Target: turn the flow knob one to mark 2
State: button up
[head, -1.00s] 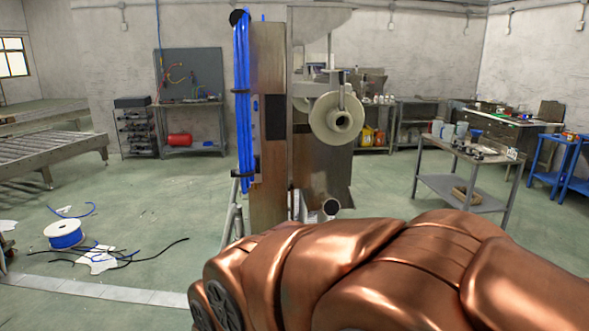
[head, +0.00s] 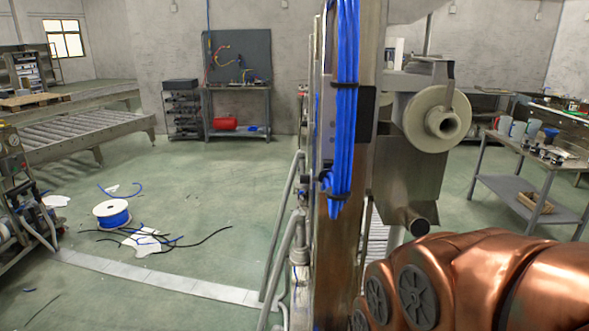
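No knob with a readable mark 2 can be made out in the head view, and I cannot tell which part is flow knob one. A tall machine post (head: 345,240) with blue hoses (head: 345,110) stands right of the middle. On its right is a metal housing with a pale round flanged wheel (head: 436,118) and a short pipe end (head: 417,227) below. My copper-coloured arm fills the lower right, in front of the machine's lower part. My gripper is not in view.
A roller conveyor (head: 80,125) runs at the left. A cable spool (head: 111,214) and loose cables lie on the floor. A grey table (head: 530,178) with cups stands at the right. A machine with a gauge (head: 18,190) is at the left edge.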

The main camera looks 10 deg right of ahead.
aim_at(304, 179)
jog(key=i, duration=0.15)
jog(key=u, duration=0.55)
jog(key=k, duration=1.25)
jog(key=u, duration=1.2)
jog(key=i, duration=0.6)
jog(key=u, duration=0.45)
jog(key=i, duration=0.85)
jog(key=z, duration=0.85)
jog(key=i, duration=0.7)
jog(key=z, duration=0.7)
